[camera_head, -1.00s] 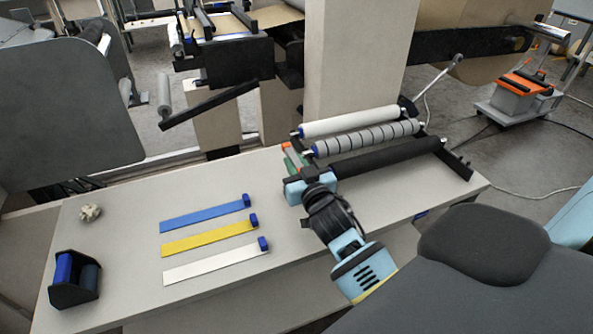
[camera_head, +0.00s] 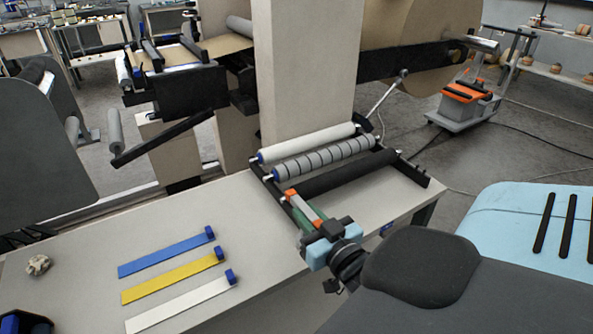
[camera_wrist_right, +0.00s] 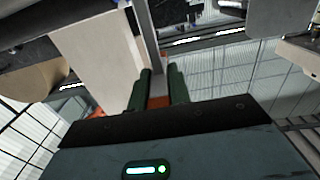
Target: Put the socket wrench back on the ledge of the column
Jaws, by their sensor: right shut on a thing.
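My right gripper (camera_head: 306,208) is in the head view at the front left end of the roller rack. Its green fingers are shut on a slim grey tool with orange-red parts, the socket wrench (camera_head: 302,207). In the right wrist view a grey bar (camera_wrist_right: 146,40) runs up from between the fingers, with orange low between them. The beige column (camera_head: 302,70) stands behind the rack, apart from the gripper. It also shows in the right wrist view (camera_wrist_right: 95,55). I cannot make out its ledge clearly.
The roller rack (camera_head: 425,181) with white, striped and black rollers lies on the table (camera_head: 75,250) between my gripper and the column. Blue, yellow and white strips lie to the left. A dark beam crosses at the column's right. An orange-topped cart (camera_head: 465,98) stands farther right.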

